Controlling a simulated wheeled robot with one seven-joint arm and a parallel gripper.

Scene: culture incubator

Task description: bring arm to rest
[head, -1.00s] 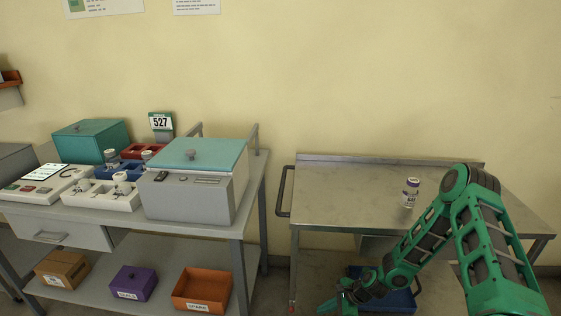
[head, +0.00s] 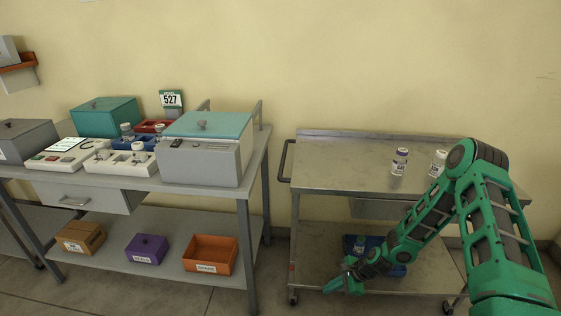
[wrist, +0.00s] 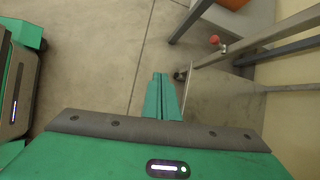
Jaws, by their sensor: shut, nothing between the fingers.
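My green arm reaches down and to the left on the right side of the head view. My gripper (head: 343,281) is low, in front of the lower part of the steel cart (head: 330,176). In the wrist view my gripper (wrist: 162,82) points over the bare floor, its two green fingers together with nothing between them. It touches no object that I can see.
The left bench (head: 190,190) holds a lidded grey box (head: 205,150). Floor between is clear.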

